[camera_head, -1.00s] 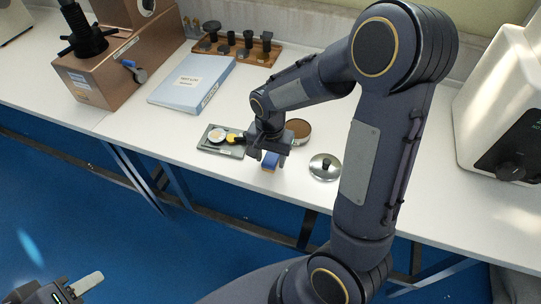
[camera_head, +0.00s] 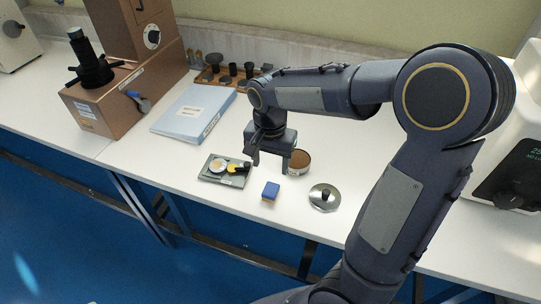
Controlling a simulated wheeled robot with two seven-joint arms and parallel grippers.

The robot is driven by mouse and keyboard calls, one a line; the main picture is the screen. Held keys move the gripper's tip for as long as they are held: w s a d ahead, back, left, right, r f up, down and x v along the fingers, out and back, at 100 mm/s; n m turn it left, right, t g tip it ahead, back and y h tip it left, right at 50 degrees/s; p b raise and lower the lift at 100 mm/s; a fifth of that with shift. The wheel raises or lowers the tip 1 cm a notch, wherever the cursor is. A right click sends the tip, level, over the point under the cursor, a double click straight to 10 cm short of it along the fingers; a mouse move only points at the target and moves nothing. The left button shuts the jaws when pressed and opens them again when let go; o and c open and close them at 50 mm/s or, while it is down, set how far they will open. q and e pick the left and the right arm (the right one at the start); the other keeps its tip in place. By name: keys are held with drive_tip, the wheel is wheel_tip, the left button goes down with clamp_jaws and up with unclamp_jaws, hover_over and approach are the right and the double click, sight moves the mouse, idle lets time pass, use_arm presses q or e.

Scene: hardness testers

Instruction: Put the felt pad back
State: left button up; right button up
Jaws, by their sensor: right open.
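A small blue block with a tan lower edge (camera_head: 270,191), which looks like the felt pad, sits on the white table near its front edge. My right gripper (camera_head: 270,160) is open and empty, pointing down above and behind the block, apart from it. A round tin with a brown inside (camera_head: 299,161) stands just right of the gripper, partly hidden by a finger. A silver lid with a dark knob (camera_head: 324,197) lies on the table to the right of the block. My left gripper is out of view.
A grey-green tray (camera_head: 207,177) with a white disc and a yellow-and-black item lies left of the block. Behind are a blue binder (camera_head: 190,110), a wooden rack (camera_head: 212,82) and a brown tester (camera_head: 115,95). A white machine (camera_head: 515,150) stands at the right.

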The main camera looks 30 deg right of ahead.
drive_tip(key=s+a+r+n+t+y, duration=0.2)
drive_tip(key=s+n, duration=0.2)
drive_tip(key=s, duration=0.4)
drive_tip(key=s+a+r+n+t+y, duration=0.1)
drive_tip(key=s+a+r+n+t, duration=0.1)
drive_tip(key=s, duration=0.6)
drive_tip(key=shift+s+r+n+t+y, duration=0.2)
drive_tip(key=shift+s+n+t+y, duration=0.2)
drive_tip(key=shift+n+t, duration=0.55)
